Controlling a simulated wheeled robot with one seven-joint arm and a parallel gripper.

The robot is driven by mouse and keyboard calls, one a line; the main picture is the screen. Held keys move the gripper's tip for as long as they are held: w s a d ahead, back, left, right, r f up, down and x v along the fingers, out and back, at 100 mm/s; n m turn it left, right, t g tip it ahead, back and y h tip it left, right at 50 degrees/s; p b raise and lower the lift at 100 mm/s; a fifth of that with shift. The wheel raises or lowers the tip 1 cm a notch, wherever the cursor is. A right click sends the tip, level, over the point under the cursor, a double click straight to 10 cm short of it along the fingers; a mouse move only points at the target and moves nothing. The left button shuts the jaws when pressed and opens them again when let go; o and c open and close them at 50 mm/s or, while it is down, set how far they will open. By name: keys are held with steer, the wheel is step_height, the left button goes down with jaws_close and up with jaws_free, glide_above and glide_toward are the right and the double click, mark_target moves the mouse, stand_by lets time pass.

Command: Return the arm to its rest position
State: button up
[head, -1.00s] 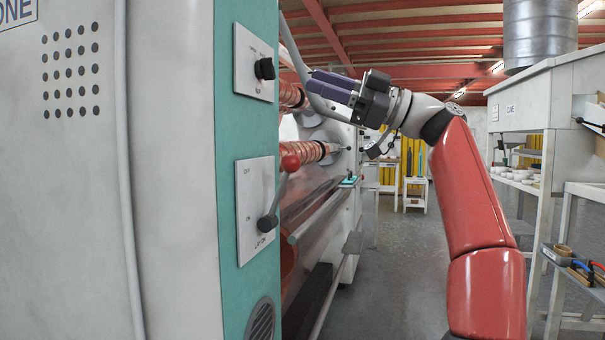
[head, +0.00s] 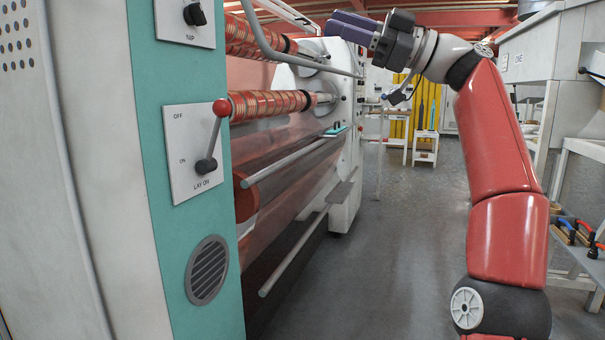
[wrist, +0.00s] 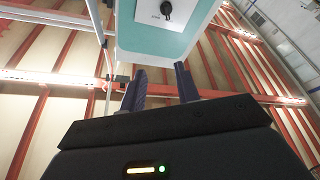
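My red arm (head: 490,150) stands raised on the right of the head view, bent at the top. My gripper (head: 345,27) is up at the top middle, pointing left. It is in front of the machine's upper right part and holds nothing. In the wrist view its two dark fingers (wrist: 160,75) stand apart with only background between them. The wrist view looks up at the ceiling, with the teal machine panel (wrist: 138,38) and its black knob (wrist: 167,10) beyond the fingers.
The teal and white machine (head: 190,260) fills the left, with a red-knobbed lever (head: 215,130) pointing up and tape-wound rollers (head: 268,103). Two bare bars (head: 290,255) stick out low. A grey floor aisle (head: 400,220) is clear. A white bench (head: 540,70) stands right.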

steer(key=w+a+f+m+t+h, duration=0.1)
steer(key=a+f+m+t+h, duration=0.1)
steer(key=a+f+m+h, duration=0.6)
steer(key=s+a+f+m+t+h, duration=0.1)
steer(key=s+a+f+m+h, duration=0.15)
steer(key=a+f, duration=0.35)
steer(key=s+d+f+m+h, duration=0.3)
steer(key=s+d+f, duration=0.4)
steer(key=f, duration=0.5)
steer(key=s+d+f+m+h+p, duration=0.1)
steer(key=s+d+f+m+h, duration=0.3)
steer(key=f, duration=0.9)
steer(key=s+d+f+m+h+p, duration=0.1)
steer(key=s+d+f+m+h, duration=0.3)
steer(key=s+d+f, duration=0.6)
steer(key=s+f+m, duration=0.1)
steer(key=s+f, duration=0.1)
steer(key=s, duration=0.1)
steer(key=shift+d+f+g, duration=0.15)
steer(key=shift+d+g, duration=0.15)
steer(key=shift+g, duration=0.1)
